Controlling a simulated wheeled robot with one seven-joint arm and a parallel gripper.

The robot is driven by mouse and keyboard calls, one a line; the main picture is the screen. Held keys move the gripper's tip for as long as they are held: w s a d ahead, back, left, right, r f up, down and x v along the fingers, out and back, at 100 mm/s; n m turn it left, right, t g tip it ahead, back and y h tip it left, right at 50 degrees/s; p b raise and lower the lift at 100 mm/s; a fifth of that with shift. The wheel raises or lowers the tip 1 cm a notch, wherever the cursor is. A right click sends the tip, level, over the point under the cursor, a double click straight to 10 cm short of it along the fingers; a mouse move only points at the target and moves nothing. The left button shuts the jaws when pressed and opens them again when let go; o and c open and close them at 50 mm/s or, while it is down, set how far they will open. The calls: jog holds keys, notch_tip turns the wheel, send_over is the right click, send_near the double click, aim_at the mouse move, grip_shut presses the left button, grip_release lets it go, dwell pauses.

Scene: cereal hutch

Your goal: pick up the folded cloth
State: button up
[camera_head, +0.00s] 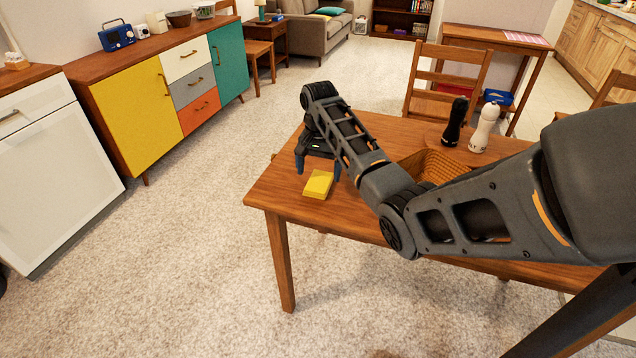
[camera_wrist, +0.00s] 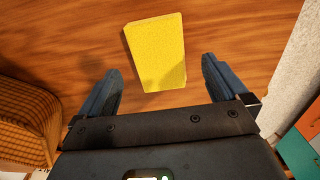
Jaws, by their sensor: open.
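The folded cloth is a yellow rectangular block (camera_head: 318,184) lying flat near the left end of the wooden table. In the wrist view the yellow folded cloth (camera_wrist: 156,52) lies ahead of the fingertips, roughly centred between them and slightly turned. My gripper (camera_head: 318,168) is over the table beside the cloth, on its far side in the head view. In the wrist view my gripper (camera_wrist: 160,76) is open with its two blue-grey fingers spread wider than the cloth, and nothing is held. The exact height above the table is hard to tell.
The wooden table (camera_head: 268,189) also bears a woven basket (camera_head: 436,164), partly hidden by my arm, and a black mill (camera_head: 455,121) and white mill (camera_head: 484,128). The basket also shows in the wrist view (camera_wrist: 28,122). Bare tabletop surrounds the cloth. A chair (camera_head: 450,66) stands behind.

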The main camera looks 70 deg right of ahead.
aim_at(319, 180)
jog(key=shift+f, duration=1.5)
jog(key=shift+c, duration=0.2)
jog(key=c, duration=1.1)
jog(key=shift+r, duration=0.15)
notch_tip(319, 180, up, 4)
jog(key=shift+d+r, duration=0.15)
jog(key=s+d+r, duration=0.1)
jog(key=d+r, duration=0.1)
jog(key=d, duration=0.1)
jog(key=s+d+r+b, duration=0.1)
jog(key=s+d+r, duration=0.1)
jog(key=d, duration=0.2)
jog(key=s+d+r+b, duration=0.1)
jog(key=d+r, duration=0.1)
jog(key=d, duration=0.1)
jog(key=shift+s+d+r, duration=0.2)
jog(key=shift+d+r, duration=0.05)
